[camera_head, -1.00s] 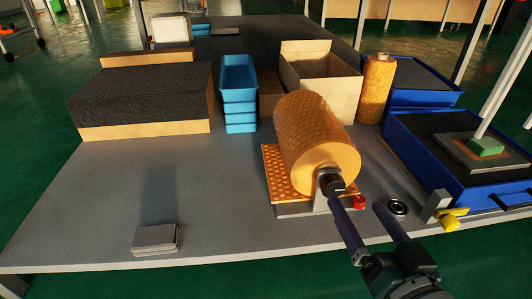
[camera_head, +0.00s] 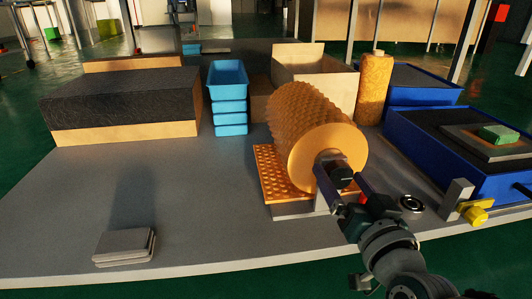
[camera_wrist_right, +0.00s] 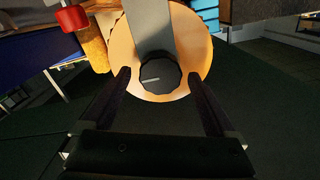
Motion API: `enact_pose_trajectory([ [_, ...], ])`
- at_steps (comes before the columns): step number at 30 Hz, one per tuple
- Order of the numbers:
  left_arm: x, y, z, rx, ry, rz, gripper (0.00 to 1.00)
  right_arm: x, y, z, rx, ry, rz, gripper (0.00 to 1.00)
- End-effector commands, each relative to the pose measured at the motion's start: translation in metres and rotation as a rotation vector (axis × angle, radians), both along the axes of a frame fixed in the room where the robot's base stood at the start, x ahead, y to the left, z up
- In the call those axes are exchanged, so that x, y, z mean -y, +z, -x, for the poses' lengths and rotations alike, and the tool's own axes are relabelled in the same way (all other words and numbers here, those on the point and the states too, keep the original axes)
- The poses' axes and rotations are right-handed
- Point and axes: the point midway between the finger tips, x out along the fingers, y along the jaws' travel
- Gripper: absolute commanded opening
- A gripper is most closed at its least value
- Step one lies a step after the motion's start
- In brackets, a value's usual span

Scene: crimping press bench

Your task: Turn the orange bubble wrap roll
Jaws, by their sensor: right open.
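The orange bubble wrap roll (camera_head: 305,130) lies on its side on a stand with an orange perforated plate (camera_head: 268,178). A dark round knob (camera_head: 341,174) sits at the centre of its near end. My right gripper (camera_head: 338,180) is open at the knob. In the right wrist view the knob (camera_wrist_right: 160,74) shows ahead, between and just beyond the two fingertips of my right gripper (camera_wrist_right: 163,78), with the roll's pale orange end face (camera_wrist_right: 199,52) behind. I cannot tell whether either finger touches the knob. My left gripper is not in view.
Stacked blue trays (camera_head: 229,105), an open cardboard box (camera_head: 305,68) and an upright orange roll (camera_head: 373,85) stand behind. Blue bins (camera_head: 440,160) and a yellow part (camera_head: 474,213) are at the right.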

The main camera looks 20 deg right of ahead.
Motion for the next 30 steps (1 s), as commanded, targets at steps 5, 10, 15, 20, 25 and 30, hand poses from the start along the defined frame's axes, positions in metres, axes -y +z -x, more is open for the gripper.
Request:
enact_pose_trajectory([
  [5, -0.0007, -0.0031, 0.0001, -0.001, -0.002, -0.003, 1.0, 0.0015, 0.0006, -0.0055, 0.0, 0.0, 0.001, 0.92],
  [10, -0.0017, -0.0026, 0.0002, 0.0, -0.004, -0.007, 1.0, 0.0015, 0.0009, -0.0052, 0.0, 0.0, 0.001, 0.91],
  [15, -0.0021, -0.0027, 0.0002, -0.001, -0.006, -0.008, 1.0, 0.0014, 0.0007, -0.005, 0.0, 0.0, 0.001, 0.71],
  [20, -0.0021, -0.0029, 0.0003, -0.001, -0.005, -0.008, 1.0, 0.0014, 0.0006, -0.0049, 0.0, 0.0, 0.001, 0.54],
  [25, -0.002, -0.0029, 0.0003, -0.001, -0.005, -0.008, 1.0, 0.0013, 0.0005, -0.0048, 0.0, 0.0, 0.001, 0.34],
  [30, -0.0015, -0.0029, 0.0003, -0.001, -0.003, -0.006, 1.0, 0.0013, 0.0004, -0.0048, 0.0, 0.0, 0.001, 0.15],
])
